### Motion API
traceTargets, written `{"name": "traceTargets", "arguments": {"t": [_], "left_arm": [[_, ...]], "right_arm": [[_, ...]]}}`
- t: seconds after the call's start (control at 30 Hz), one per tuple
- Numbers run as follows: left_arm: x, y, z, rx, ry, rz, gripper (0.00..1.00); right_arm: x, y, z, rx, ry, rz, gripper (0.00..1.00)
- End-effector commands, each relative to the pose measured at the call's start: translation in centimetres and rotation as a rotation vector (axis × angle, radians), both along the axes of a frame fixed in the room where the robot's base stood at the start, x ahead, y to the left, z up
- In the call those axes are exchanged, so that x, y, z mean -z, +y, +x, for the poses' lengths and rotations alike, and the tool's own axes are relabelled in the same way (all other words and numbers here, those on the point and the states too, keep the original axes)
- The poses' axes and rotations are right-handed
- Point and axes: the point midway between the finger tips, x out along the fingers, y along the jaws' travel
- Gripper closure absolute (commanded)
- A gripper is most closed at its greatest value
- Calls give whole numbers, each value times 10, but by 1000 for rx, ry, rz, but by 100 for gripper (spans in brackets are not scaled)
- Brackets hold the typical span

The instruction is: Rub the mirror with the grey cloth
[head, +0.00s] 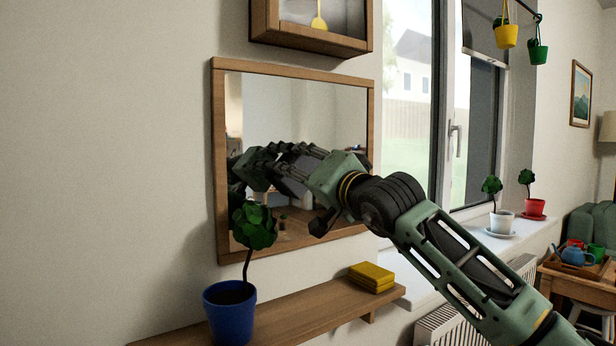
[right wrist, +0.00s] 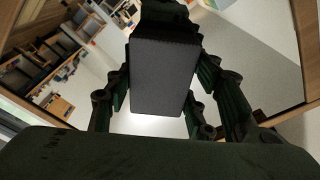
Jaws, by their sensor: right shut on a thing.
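The mirror (head: 300,105) hangs on the wall in a wooden frame and also fills much of the right wrist view (right wrist: 232,75). My right gripper (head: 288,168) is in front of the mirror's lower half, pointing at the glass. In the right wrist view, its fingers are shut on the grey cloth (right wrist: 163,78), which shows as a dark, folded block between them. The cloth is close to the glass; I cannot tell whether it touches. A reflection of the gripper shows in the mirror. My left gripper is not in view.
A wooden shelf (head: 290,315) below the mirror holds a blue pot (head: 230,315) with a small plant and a yellow folded cloth or sponge (head: 371,277). A wall cabinet (head: 315,38) hangs above. A window with potted plants on its sill (head: 490,238) is to the right.

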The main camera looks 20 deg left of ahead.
Motion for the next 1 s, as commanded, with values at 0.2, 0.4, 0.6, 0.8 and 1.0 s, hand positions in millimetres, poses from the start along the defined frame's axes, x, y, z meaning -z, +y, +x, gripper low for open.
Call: {"name": "traceTargets", "arguments": {"t": [0.2,0.4,0.6,0.8,1.0], "left_arm": [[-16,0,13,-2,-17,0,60],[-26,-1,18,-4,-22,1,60],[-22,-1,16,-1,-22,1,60],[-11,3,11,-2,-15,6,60],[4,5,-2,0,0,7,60]], "right_arm": [[1,5,-6,-3,-1,-1,79],[0,5,-7,-1,-2,-1,79],[-3,6,-7,-1,-2,-1,79],[-3,4,-3,0,-1,-1,79],[-3,1,2,1,-1,-1,79]]}}
